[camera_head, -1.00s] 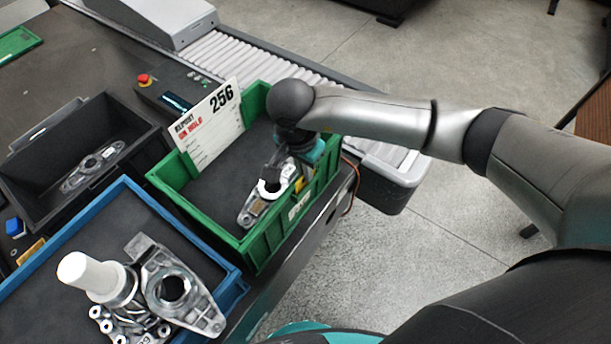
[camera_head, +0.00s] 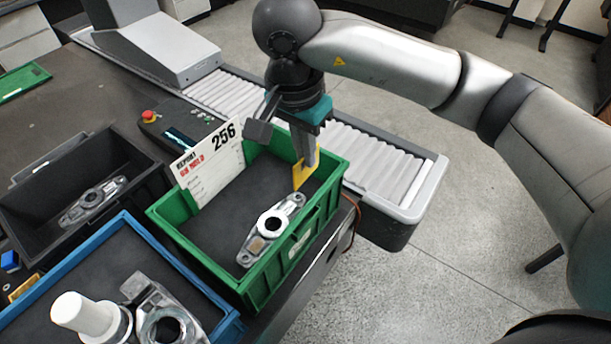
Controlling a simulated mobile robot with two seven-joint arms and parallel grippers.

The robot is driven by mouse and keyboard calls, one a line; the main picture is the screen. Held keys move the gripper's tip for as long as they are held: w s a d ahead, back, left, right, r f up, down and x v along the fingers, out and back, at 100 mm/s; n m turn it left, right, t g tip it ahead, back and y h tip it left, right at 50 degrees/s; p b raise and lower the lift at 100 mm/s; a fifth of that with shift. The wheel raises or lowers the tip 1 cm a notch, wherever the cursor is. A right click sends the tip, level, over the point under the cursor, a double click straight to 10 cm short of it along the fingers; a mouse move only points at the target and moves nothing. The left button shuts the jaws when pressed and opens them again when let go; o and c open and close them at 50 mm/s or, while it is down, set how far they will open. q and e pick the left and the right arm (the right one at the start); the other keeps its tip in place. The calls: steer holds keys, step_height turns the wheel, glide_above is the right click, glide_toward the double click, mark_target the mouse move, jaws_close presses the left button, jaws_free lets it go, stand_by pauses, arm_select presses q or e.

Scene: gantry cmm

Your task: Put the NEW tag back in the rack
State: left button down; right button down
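My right gripper (camera_head: 306,162) is above the far right part of the green bin (camera_head: 185,268), pointing down. Its fingers appear shut on a yellow tag (camera_head: 300,176), which hangs at the fingertips above the metal part (camera_head: 270,228). No lettering can be read on it, so I cannot tell whether it says NEW. The metal part lies on the bin's dark floor, apart from the gripper. At the left edge, a small blue piece (camera_head: 10,261) and a yellow piece (camera_head: 25,284) stand beside the black bin; I cannot tell whether this is the rack. My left gripper is not in view.
A white card marked 256 (camera_head: 210,165) stands at the green bin's back left wall. A black bin (camera_head: 140,180) and a blue-rimmed tray (camera_head: 130,222) with metal parts and a white cylinder (camera_head: 84,314) are to the left. A roller conveyor (camera_head: 385,172) runs behind.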

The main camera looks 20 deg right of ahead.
step_height(320, 180, up, 4)
steer(key=shift+f, duration=0.15)
steer(key=shift+r+p, duration=1.45)
steer(key=shift+r, duration=0.65)
